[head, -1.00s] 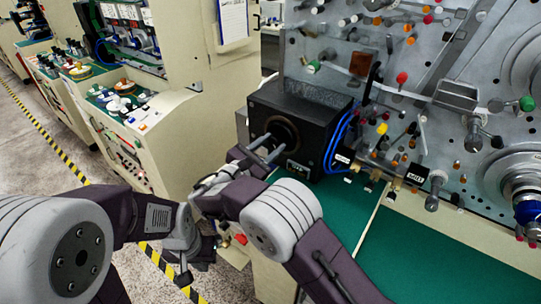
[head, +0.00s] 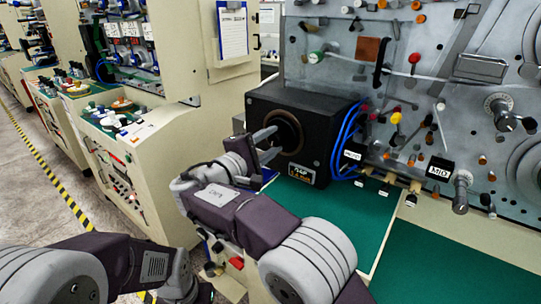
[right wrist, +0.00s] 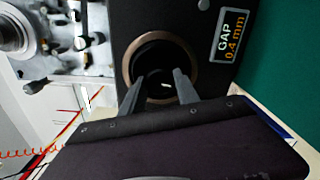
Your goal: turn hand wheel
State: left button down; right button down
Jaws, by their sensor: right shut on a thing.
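The hand wheel shows as a round dark piece with a brown ring (head: 289,131) in the front of a black box (head: 312,112). My right gripper (head: 277,141) is at its face, with both fingers reaching to the round dark middle. In the right wrist view the brown ring (right wrist: 190,61) lies just beyond the fingertips (right wrist: 159,80). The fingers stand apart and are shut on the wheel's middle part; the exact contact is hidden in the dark. My left arm is at the lower left of the head view; its gripper is out of the picture.
A label reading GAP 0.4 mm (right wrist: 230,36) is on the box. A green work surface (head: 330,212) lies below. Blue cables (head: 347,137) run beside the box. A grey panel with several knobs and spindles (head: 440,100) stands at the right. Cream machines stand at the left.

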jog(key=m+b, duration=0.2)
jog(key=shift+m+b, duration=0.3)
jog(key=shift+m, duration=0.1)
jog(key=shift+r+m+b, duration=0.2)
jog(key=shift+m+b, duration=0.3)
jog(key=shift+m, duration=0.1)
jog(key=shift+w, duration=0.1)
jog(key=c, duration=1.1)
grip_release()
jog(key=shift+o, duration=1)
jog(key=shift+w+f, duration=0.1)
jog(key=shift+w, duration=0.1)
jog(key=shift+s, duration=0.1)
